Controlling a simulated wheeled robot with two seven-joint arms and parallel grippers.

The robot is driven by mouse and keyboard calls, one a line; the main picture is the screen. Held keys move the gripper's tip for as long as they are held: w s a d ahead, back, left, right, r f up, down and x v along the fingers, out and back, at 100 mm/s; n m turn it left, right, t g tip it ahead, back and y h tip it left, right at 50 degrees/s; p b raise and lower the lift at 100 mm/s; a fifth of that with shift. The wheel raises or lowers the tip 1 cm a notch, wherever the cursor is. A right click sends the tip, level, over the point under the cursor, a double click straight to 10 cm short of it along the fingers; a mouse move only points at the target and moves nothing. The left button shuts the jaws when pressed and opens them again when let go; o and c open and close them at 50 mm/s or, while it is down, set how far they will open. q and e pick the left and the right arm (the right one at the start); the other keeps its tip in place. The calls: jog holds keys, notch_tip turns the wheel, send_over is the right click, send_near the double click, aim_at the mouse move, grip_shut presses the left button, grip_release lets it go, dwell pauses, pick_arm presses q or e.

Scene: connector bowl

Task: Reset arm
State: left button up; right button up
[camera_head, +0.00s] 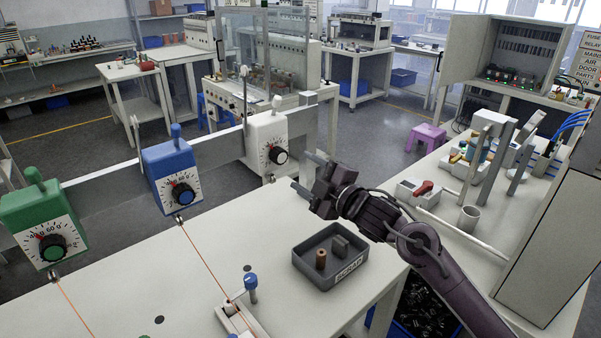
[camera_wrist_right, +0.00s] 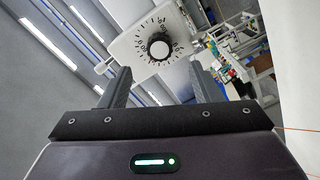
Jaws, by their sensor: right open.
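My right gripper (camera_head: 306,172) is raised above the white bench, to the right of the white dial box. In the right wrist view its two fingers (camera_wrist_right: 160,88) stand apart with nothing between them. The white dial box (camera_head: 267,146) hangs on a grey rail; its black knob and dial also show in the right wrist view (camera_wrist_right: 158,46), beyond the fingers. My right arm reaches in from the lower right. My left gripper is not in the head view.
A grey scrap tray (camera_head: 318,272) holds a brown cylinder (camera_head: 320,259) and a grey block (camera_head: 340,246). A blue dial box (camera_head: 172,175) and a green dial box (camera_head: 43,222) hang on the rail, with orange threads below. A blue-topped post (camera_head: 251,288) stands on the bench.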

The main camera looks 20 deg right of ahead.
dwell(0.3)
jog(key=s+a+f+m+g+h, duration=0.25)
jog(key=s+f+m, duration=0.25)
jog(key=f, duration=0.4)
jog(key=s+f+m+g+h, duration=0.1)
jog(key=s+f+m+g, duration=0.3)
jog(key=s, duration=0.5)
jog(key=s+a+f+m+g+h, duration=0.1)
jog(key=s+f+m+g, duration=0.15)
jog(key=s+f, duration=0.45)
jog(key=s+f+m+g+h, duration=0.25)
jog(key=s+g, duration=0.25)
jog(key=s, duration=0.5)
notch_tip(320, 180, down, 30)
jog(key=s+y, duration=0.1)
jog(key=s+d+f+g, duration=0.2)
jog(key=s+d+f, duration=0.1)
jog(key=s+f, duration=1.5)
jog(key=shift+s+d+f, duration=0.15)
jog(key=shift+s+f, duration=0.2)
jog(key=shift+s, duration=0.65)
